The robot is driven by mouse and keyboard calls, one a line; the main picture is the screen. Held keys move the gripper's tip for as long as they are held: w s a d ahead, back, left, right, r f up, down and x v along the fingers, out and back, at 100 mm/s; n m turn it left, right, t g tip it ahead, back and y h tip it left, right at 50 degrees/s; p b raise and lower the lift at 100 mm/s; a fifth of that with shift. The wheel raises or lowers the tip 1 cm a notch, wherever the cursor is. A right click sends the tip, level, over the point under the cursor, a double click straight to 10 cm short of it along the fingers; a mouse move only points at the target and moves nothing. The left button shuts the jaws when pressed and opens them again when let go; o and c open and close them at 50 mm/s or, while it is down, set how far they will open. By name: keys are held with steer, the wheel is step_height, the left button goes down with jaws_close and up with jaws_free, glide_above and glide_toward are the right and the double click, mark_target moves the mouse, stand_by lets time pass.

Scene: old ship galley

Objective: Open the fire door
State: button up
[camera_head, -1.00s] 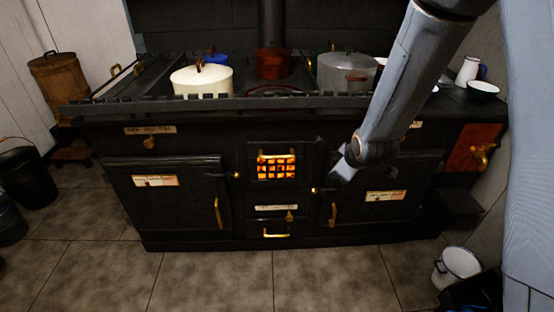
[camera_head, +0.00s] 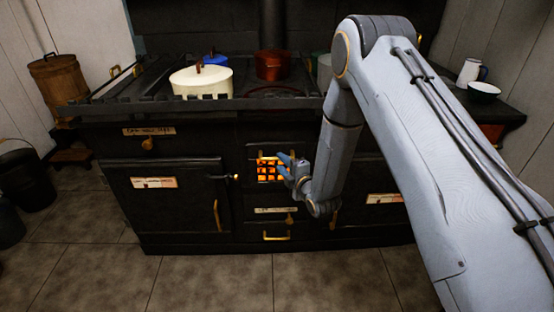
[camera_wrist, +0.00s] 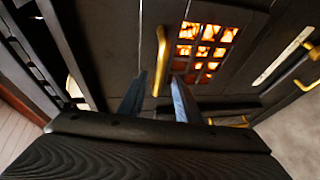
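The fire door (camera_head: 264,172) is a small dark door in the middle of the stove front, with a glowing orange grille. It looks shut. In the wrist view the grille (camera_wrist: 207,46) is at the upper right, and the door's brass bar handle (camera_wrist: 161,55) runs beside it. My gripper (camera_head: 283,163) is in front of the door and hides its right part. In the wrist view my gripper (camera_wrist: 158,90) is open, its two fingers apart. The handle's near end shows between them; I cannot tell whether they touch it.
The black stove carries a cream pot (camera_head: 202,81) and a red pot (camera_head: 273,66) on top. A larger oven door (camera_head: 165,195) with a brass handle (camera_head: 217,215) is at left. A drawer (camera_head: 276,237) with a brass pull is below the fire door. Tiled floor in front is clear.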

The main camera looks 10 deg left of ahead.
mark_target(276, 162)
steer(key=shift+x, duration=2.4)
jaws_close()
